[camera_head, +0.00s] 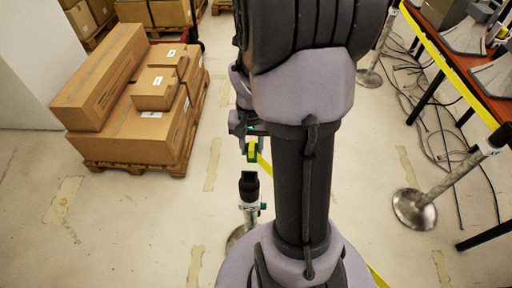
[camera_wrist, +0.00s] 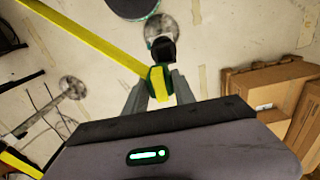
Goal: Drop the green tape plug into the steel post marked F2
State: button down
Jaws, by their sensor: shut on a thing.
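My gripper (camera_head: 250,133) is shut on the green tape plug (camera_head: 251,152), which has yellow tape attached. In the wrist view the plug (camera_wrist: 158,83) sits between my two grey fingers, and the yellow tape (camera_wrist: 95,38) runs from it to the upper left. A steel post with a black head (camera_head: 249,185) stands just below the plug in the head view, with a visible gap between them. The black head (camera_wrist: 162,50) also shows just beyond the plug in the wrist view. No F2 marking is readable. The post's lower part is partly hidden by my body.
Another steel post (camera_head: 415,208) with a round base stands at right, beside a red-topped table (camera_head: 470,60) and loose floor cables. Yellow tape stretches along the table. Cardboard boxes (camera_head: 130,105) sit on a pallet at left. The floor between is clear.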

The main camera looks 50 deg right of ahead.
aim_at(249, 158)
jog(key=shift+w+a, duration=0.3)
jog(key=shift+a, duration=0.25)
jog(key=shift+w+a+f, duration=0.1)
jog(key=f+b, duration=0.2)
jog(key=f, duration=0.1)
jog(key=f+b, duration=0.1)
jog(key=b, duration=0.1)
jog(key=shift+d+f, duration=0.25)
jog(key=shift+f, duration=0.1)
notch_tip(249, 158, down, 7)
jog(key=b, duration=0.6)
jog(key=shift+a, duration=0.1)
jog(key=shift+f+b, duration=0.6)
jog(key=c, duration=1.3)
grip_release()
jog(key=shift+r, duration=0.15)
